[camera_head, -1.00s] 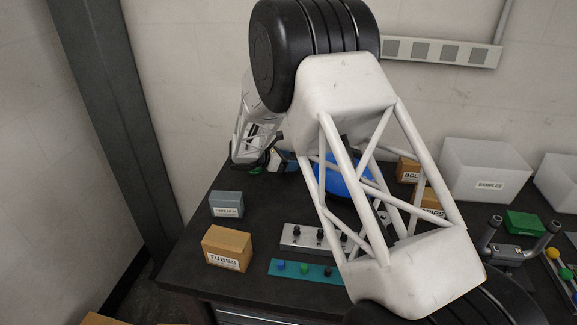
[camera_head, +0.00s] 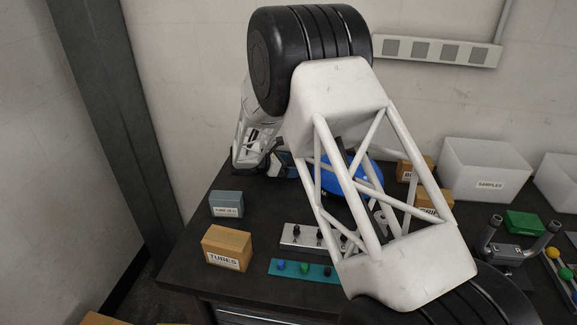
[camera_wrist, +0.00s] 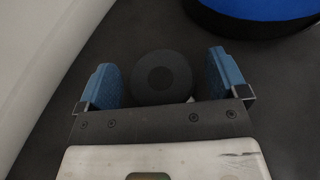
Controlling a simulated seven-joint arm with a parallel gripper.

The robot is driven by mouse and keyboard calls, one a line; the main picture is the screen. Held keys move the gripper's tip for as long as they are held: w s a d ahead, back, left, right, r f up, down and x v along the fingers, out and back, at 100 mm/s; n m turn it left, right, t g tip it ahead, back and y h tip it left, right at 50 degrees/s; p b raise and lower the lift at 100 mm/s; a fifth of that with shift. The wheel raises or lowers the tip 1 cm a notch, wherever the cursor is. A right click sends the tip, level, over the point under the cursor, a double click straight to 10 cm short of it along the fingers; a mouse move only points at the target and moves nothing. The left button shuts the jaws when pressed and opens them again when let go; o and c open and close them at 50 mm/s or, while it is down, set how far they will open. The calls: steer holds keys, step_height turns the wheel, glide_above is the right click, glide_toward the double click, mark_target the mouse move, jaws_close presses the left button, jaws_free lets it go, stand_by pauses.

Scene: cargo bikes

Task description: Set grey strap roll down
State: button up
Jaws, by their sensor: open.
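The grey strap roll (camera_wrist: 160,77) is a dark grey round piece with a ring and darker centre on its face. In the wrist view it sits between the two blue fingers of my gripper (camera_wrist: 163,78). The fingers are spread, with a visible gap to the roll on each side. Dark bench surface shows around it; whether the roll rests on the bench is hard to tell. In the head view, my gripper (camera_head: 275,162) is small and partly hidden at the back left of the bench, and I cannot make out the roll there.
A blue-topped round black object (camera_wrist: 262,10) is close on the right; it shows in the head view (camera_head: 368,172) behind my arm. A grey box (camera_head: 227,204), a TUBES box (camera_head: 227,247) and a peg block (camera_head: 298,236) stand nearer. The dark bench (camera_head: 190,262) has bare front-left space.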

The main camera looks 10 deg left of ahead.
steer(key=shift+r, duration=0.1)
steer(key=v, duration=1.2)
stand_by(0.9)
